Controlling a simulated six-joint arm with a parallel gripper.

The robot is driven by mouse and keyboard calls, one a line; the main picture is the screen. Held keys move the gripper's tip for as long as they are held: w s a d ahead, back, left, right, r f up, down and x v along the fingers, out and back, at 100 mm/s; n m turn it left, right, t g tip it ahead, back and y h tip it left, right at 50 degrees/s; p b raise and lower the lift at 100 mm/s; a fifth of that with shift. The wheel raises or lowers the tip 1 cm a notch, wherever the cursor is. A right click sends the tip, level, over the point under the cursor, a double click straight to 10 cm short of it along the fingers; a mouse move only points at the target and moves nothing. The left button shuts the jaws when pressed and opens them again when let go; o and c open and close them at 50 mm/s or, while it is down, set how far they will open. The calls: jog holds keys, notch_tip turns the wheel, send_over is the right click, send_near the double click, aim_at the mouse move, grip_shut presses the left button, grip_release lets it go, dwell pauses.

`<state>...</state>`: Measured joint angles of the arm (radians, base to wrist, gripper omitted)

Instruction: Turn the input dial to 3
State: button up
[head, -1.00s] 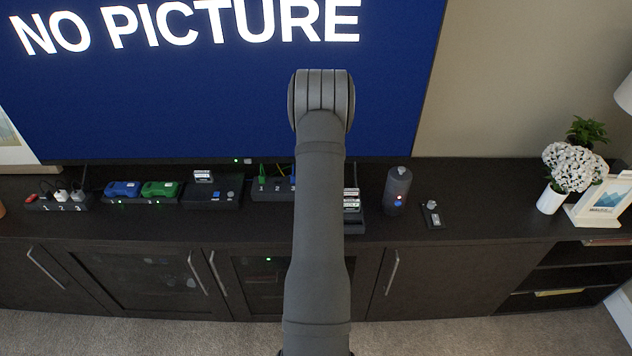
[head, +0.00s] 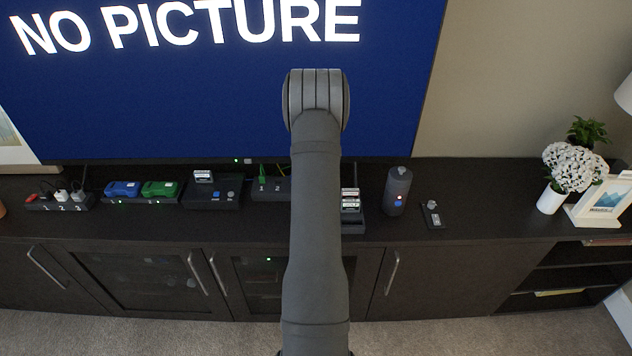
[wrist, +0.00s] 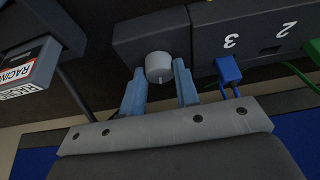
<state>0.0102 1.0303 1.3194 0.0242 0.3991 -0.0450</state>
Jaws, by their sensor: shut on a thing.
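The input dial (wrist: 158,64) is a pale grey round knob on the end of a dark switch box (wrist: 207,30), in the wrist view. A short dark mark shows on its rim, on the side toward my gripper. The blue fingers of my gripper (wrist: 159,75) stand on either side of the knob and are shut on it. The box has ports marked 2 and 3, and a blue plug (wrist: 228,70) sits by the 3. In the head view the left part of the box (head: 265,189) shows; my arm hides the dial and gripper.
A large screen (head: 200,90) behind reads NO PICTURE. Labelled cartridges (wrist: 28,68) stand beside the dial end of the box. A green cable (wrist: 300,75) runs from the box. A dark cylinder (head: 397,190) stands to the right on the cabinet (head: 480,228).

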jog(key=m+h, duration=0.1)
jog(key=m, duration=0.2)
jog(key=m+h, duration=0.1)
jog(key=m, duration=0.2)
jog(key=shift+a+m+g, duration=0.2)
jog(key=shift+m+g, duration=0.1)
jog(key=shift+m+h, duration=0.3)
dwell(0.3)
jog(key=o, duration=1)
jog(key=shift+c, duration=0.2)
jog(key=v, duration=1.7)
jog(key=shift+w+r, duration=0.2)
jog(key=shift+r, duration=0.15)
